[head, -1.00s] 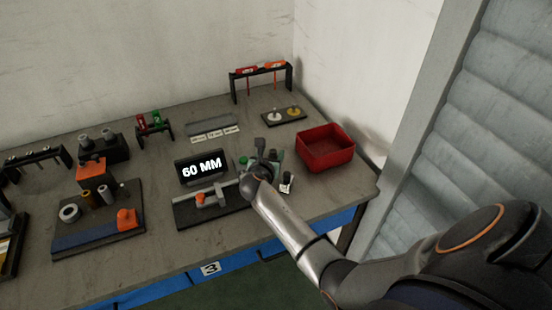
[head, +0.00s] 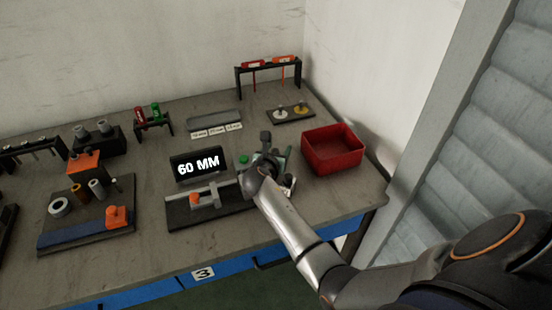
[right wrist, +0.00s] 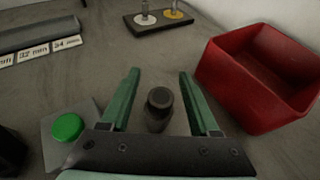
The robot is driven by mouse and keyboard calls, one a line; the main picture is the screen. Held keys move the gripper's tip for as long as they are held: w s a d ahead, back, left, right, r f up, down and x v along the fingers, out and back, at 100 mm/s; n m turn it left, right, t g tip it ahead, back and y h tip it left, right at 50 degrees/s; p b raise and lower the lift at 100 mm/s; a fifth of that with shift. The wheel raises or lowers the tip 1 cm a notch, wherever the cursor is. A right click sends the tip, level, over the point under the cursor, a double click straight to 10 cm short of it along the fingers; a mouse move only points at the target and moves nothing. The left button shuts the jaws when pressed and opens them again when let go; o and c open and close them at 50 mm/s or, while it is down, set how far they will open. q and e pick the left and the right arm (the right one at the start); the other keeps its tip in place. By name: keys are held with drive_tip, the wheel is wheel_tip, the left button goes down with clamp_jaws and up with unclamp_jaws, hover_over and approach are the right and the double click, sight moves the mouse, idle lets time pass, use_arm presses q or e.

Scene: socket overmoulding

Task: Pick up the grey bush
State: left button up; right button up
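My right gripper (head: 268,160) is low over the bench, left of the red bin. In the right wrist view its two green fingers (right wrist: 158,90) are spread open. A dark grey stepped cylinder (right wrist: 158,108), which looks like a bush, stands upright between them, with a gap on each side. A lighter grey bush (head: 96,188) stands beside a brown bush (head: 77,193) on the board at the left. My left gripper is not in view.
The red bin (head: 333,165) stands close right of the gripper. A green button (right wrist: 68,127) is left of it. A display reading 60 MM (head: 197,167) and a clamp fixture (head: 205,200) lie further left. A plate with two pegs (head: 290,114) stands behind.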

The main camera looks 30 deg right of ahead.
clamp_jaws()
drive_tip(key=shift+f, duration=0.1)
idle(0.3)
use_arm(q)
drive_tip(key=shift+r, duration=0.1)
